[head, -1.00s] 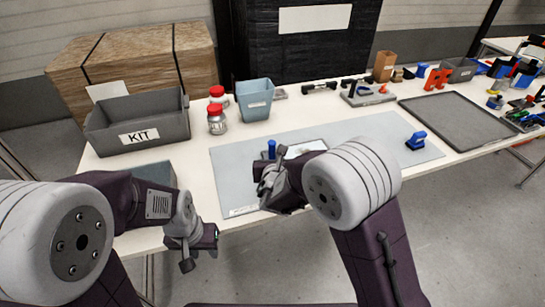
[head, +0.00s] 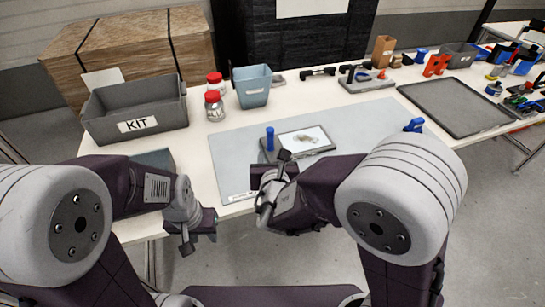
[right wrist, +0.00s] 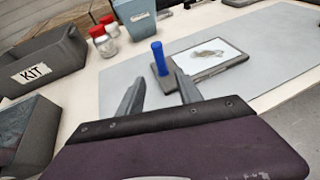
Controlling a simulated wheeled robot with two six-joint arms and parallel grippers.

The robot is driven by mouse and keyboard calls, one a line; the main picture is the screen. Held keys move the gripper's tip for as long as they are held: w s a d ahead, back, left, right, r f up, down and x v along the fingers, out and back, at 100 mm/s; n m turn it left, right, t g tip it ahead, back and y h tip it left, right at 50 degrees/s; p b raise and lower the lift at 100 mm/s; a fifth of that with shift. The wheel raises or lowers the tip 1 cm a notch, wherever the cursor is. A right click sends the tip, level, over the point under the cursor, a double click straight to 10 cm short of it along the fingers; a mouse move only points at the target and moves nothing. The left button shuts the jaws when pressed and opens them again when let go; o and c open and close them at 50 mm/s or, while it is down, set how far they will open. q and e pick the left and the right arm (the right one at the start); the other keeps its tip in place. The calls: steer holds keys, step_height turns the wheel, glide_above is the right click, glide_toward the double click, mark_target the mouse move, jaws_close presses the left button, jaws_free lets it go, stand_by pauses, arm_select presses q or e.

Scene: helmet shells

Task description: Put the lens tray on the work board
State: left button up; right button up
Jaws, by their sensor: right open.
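The lens tray (head: 322,150) is a flat dark tray with a white, smudged panel and an upright blue handle (head: 270,138) at its left end. It lies flat on the pale grey work board (head: 232,150), near the board's middle. The tray also shows in the right wrist view (right wrist: 225,68), just beyond my fingertips. My right gripper (head: 268,180) is open and empty, in front of the handle and apart from it; in its wrist view the fingers (right wrist: 157,88) stand spread. My left gripper (head: 200,238) hangs at the table's front edge, away from the tray; its jaws are unclear.
A grey KIT bin (head: 135,115) stands at the back left, beside two red-lidded jars (head: 214,105) and a blue bin (head: 252,87). A blue object (head: 414,125) sits at the board's right end, partly hidden by my right arm.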

steer(key=shift+s+r, duration=0.25)
steer(key=shift+s, duration=0.45)
steer(key=s+d+f+m+g+h, duration=0.3)
steer(key=s+d+f+m+g, duration=0.1)
steer(key=d+m, duration=0.45)
steer(key=s+d+f+m+g+h, duration=0.35)
steer(key=d+m, duration=0.35)
steer(key=d, duration=0.3)
steer(key=s+f+m+g+y, duration=0.2)
steer(key=s+m+y, duration=0.1)
steer(key=m, duration=0.7)
steer(key=s+a+f+m+g+y, duration=0.1)
steer(key=s+m, duration=0.4)
steer(key=m, duration=0.6)
steer(key=shift+f+g+y, duration=0.7)
steer(key=shift+g+y, duration=0.25)
